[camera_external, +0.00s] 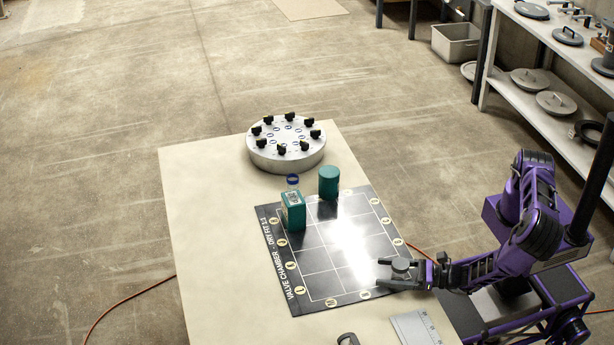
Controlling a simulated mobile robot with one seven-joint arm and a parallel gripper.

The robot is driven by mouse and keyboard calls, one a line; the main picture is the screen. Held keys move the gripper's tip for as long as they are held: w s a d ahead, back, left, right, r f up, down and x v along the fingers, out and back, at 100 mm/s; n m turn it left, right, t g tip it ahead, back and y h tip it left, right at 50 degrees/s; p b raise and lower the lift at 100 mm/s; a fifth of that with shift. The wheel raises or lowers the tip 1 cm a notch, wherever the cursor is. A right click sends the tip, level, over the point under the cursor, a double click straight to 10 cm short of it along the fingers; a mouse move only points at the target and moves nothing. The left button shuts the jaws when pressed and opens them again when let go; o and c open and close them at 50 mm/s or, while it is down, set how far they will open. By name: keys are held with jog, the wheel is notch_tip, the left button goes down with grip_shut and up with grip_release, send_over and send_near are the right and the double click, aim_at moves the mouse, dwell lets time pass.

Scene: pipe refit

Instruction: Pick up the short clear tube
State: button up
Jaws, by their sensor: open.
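A small blue-ringed piece (292,181) that looks like the short clear tube stands behind the teal box, near the back left edge of the black grid board. Its lower part is partly hidden by the box, and its clear wall is hard to make out. My gripper (385,273) is open at the board's right front edge, well away from the blue-ringed piece.
A teal box (293,212) and a teal cylinder (329,182) stand at the back of the grid board (312,259). A round white disc with black knobs (287,157) sits behind them. A grey plate (416,328) lies at the front. The table's left side (215,240) is clear.

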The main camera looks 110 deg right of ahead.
grip_shut()
dwell(0.4)
